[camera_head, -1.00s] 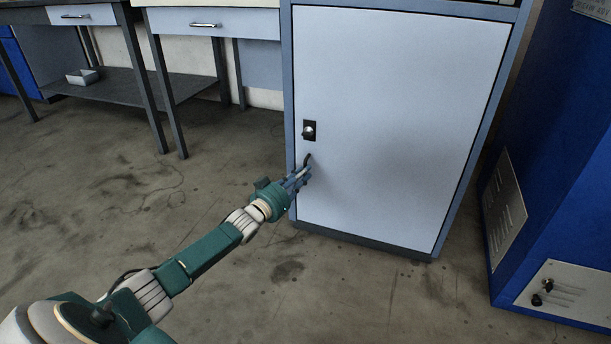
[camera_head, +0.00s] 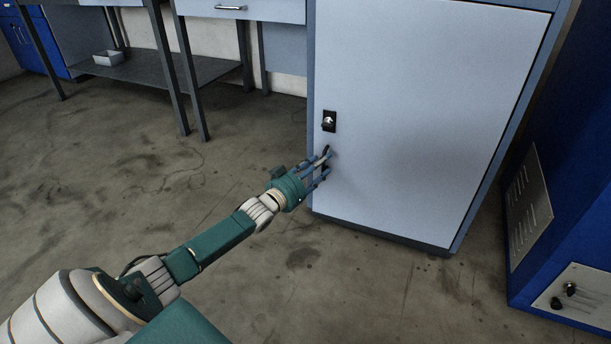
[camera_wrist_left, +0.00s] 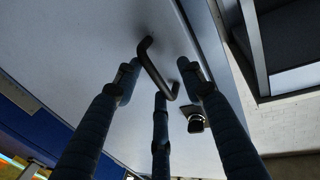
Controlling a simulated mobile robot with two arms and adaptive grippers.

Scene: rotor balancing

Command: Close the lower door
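The lower door (camera_head: 410,110) is a pale blue-grey panel on the front of a cabinet. In the head view it looks flush with the cabinet frame. A dark lock with a silver knob (camera_head: 328,121) sits near its left edge, and a dark bar handle (camera_wrist_left: 155,70) is below it. My left gripper (camera_head: 322,168) is at the handle, low on the door's left side. In the left wrist view its fingers (camera_wrist_left: 158,75) are spread on both sides of the handle, apart and not clamped on it. Whether a finger touches is unclear. My right gripper is out of view.
Workbenches with a drawer (camera_head: 230,8) and a lower shelf (camera_head: 160,68) stand left of the cabinet. A small white tray (camera_head: 108,58) is on the shelf. A blue machine (camera_head: 570,190) stands close on the right. The concrete floor (camera_head: 400,300) in front is clear.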

